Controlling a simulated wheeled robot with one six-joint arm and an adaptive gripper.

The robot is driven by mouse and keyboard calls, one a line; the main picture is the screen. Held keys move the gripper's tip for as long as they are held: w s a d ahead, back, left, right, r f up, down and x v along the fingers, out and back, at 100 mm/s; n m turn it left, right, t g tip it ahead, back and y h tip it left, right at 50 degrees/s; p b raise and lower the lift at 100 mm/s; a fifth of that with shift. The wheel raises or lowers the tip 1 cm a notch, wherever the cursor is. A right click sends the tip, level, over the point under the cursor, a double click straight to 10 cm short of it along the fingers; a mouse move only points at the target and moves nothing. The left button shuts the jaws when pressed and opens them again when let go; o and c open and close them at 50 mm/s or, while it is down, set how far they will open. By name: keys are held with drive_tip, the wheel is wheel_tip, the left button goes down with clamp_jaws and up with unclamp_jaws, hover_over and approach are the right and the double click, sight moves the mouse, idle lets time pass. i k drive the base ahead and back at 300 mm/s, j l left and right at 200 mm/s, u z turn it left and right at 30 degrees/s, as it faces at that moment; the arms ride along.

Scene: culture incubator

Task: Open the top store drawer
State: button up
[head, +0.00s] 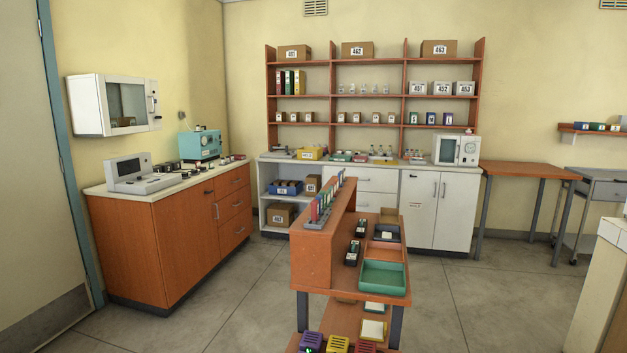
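No label in the head view names a store drawer, so I cannot tell which one it is. The white cabinet (278,177) under the shelves has a white top drawer (363,179) with a small handle, and it looks shut. Another white drawer below it is partly hidden by the wooden stand. The brown cabinet (135,245) at the left has a shut top drawer (233,181) above two more drawers. A grey cart (594,173) at the far right also has a drawer (609,190), cut by the picture edge. My gripper is not in view.
A wooden stand (325,264) with a green tray (384,279) stands in the middle foreground, in front of the white cabinet. A wooden table (530,171) is at the right. Open floor (225,310) lies left of the stand, and more (480,300) lies right of it.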

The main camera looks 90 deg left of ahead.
sight(370, 179)
drive_tip(key=u, duration=2.7)
drive_tip(key=i+j+u, duration=0.75)
drive_tip(key=i+u, duration=0.4)
drive_tip(key=i+j+u, duration=0.15)
drive_tip(key=i+u, duration=0.4)
drive_tip(key=i, duration=0.3)
drive_tip(key=i+z, duration=0.35)
drive_tip(key=i, duration=0.3)
drive_tip(key=i+j+z, duration=0.2)
drive_tip(key=i+z, duration=0.15)
drive_tip(key=i, duration=0.25)
drive_tip(key=i+l+z, duration=0.2)
drive_tip(key=i+z, duration=0.7)
drive_tip(key=i, duration=0.15)
drive_tip(key=i+j+z, duration=0.25)
drive_tip(key=i+z, duration=0.25)
drive_tip(key=i, duration=1.65)
drive_tip(key=i+l, duration=0.1)
drive_tip(key=i, duration=1.55)
